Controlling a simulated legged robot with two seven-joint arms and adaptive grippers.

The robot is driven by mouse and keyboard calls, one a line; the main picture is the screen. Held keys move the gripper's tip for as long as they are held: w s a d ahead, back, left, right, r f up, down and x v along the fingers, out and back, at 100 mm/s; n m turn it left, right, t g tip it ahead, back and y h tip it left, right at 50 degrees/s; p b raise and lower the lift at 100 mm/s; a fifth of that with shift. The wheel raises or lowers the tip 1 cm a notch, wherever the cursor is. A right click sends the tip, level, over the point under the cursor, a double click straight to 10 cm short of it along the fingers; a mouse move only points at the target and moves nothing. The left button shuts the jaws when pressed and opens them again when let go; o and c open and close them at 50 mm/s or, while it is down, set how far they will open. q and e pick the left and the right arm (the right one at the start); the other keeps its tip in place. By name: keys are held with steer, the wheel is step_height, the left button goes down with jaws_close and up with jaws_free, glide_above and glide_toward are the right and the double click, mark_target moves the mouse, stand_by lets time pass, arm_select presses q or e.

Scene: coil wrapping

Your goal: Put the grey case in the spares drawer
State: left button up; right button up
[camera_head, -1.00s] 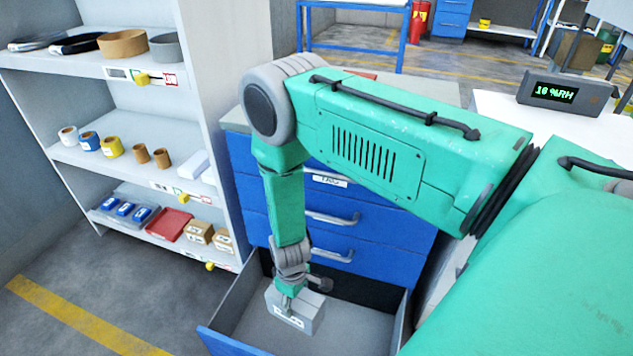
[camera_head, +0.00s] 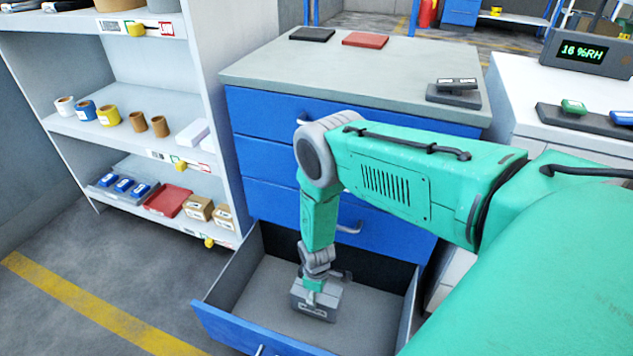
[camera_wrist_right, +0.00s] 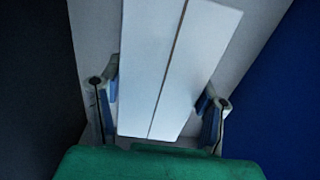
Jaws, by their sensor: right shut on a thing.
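The grey case (camera_head: 317,300) is inside the open bottom drawer (camera_head: 262,340) of the blue cabinet, at about the middle of its floor. My right gripper (camera_head: 315,284) comes down from above and is shut on the case. In the right wrist view the case (camera_wrist_right: 180,60) shows as two pale panels with a seam, between the fingers of the gripper (camera_wrist_right: 158,105). I cannot tell whether the case touches the drawer floor. My left gripper is not in view.
A shelf unit (camera_head: 225,90) with rolls and boxes stands close to the drawer's left. The cabinet top (camera_head: 330,75) holds a dark item, a red item and a small grey stack. A white table (camera_head: 520,105) with a humidity display stands right. Drawer floor is free around the case.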

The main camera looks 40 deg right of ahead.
step_height(320, 180, down, 3)
steer(key=shift+f+b, duration=0.2)
steer(key=shift+b, duration=0.55)
steer(key=shift+r, duration=0.15)
steer(key=o, duration=1.7)
